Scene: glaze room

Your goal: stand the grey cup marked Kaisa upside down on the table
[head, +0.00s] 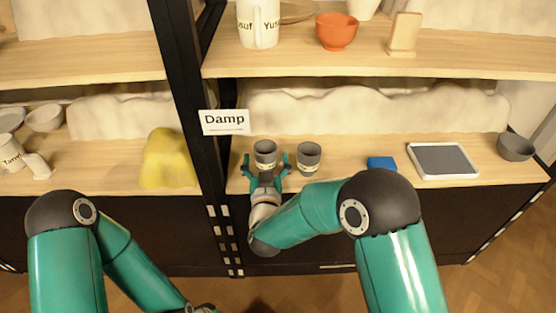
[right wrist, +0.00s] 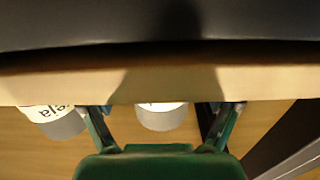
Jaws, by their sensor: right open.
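Two grey cups stand upright, openings up, on the shelf board under the Damp sign. The left grey cup (head: 265,150) is between the fingers of my right gripper (head: 266,164), which is open, a finger on each side. In the right wrist view this cup (right wrist: 162,116) shows between the fingers, its pale label unreadable. The other grey cup (head: 308,158) stands just right of the gripper. In the right wrist view its label (right wrist: 48,112) shows only part of a name, seemingly ending "eja". I cannot read Kaisa on either cup.
An upper shelf (head: 480,52) overhangs.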

